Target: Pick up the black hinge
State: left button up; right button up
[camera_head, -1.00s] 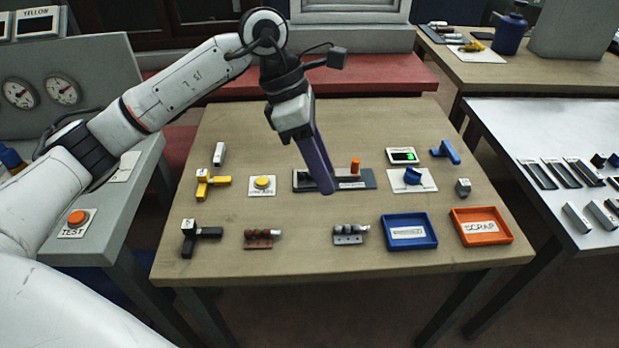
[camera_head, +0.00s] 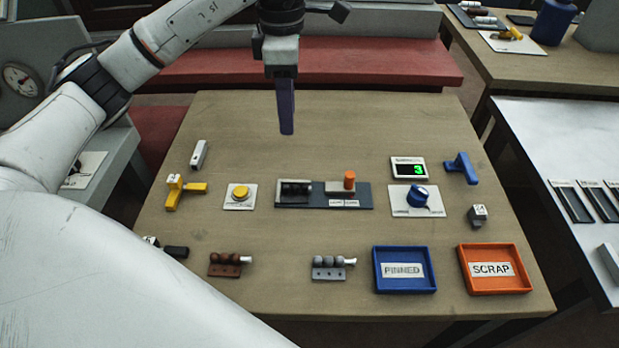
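A dark, knuckled piece that looks like the black hinge (camera_head: 293,189) sits in the left part of a dark fixture (camera_head: 362,193) near the table's middle. The fixture has an orange knob (camera_head: 349,180) to the right of the piece. My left gripper (camera_head: 287,132) hangs above and behind the fixture, clear of it, with its purple fingers pointing down. The fingers overlap in this view, so I cannot tell whether they are open or shut. I see nothing held below them. My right gripper is not in view.
A brown hinge (camera_head: 226,265), a grey hinge (camera_head: 329,267), a blue PINNED tray (camera_head: 404,289) and an orange SCRAP tray (camera_head: 496,287) line the front. A yellow button (camera_head: 241,193) and a blue dial (camera_head: 421,199) flank the fixture. My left arm hides the front-left corner.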

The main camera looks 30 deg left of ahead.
pick_arm(q)
notch_tip(320, 180, down, 3)
jog(key=s+b, duration=0.2)
jog(key=b, duration=0.7)
send_over(291, 186)
jog(key=f, duration=0.8)
jog(key=shift+s+a+f, duration=0.15)
jog(key=shift+s+f, duration=0.25)
jog(key=shift+f, duration=0.65)
jog(key=f, duration=0.3)
jog(key=w+f, duration=0.1)
jog(key=f, duration=0.1)
grip_shut()
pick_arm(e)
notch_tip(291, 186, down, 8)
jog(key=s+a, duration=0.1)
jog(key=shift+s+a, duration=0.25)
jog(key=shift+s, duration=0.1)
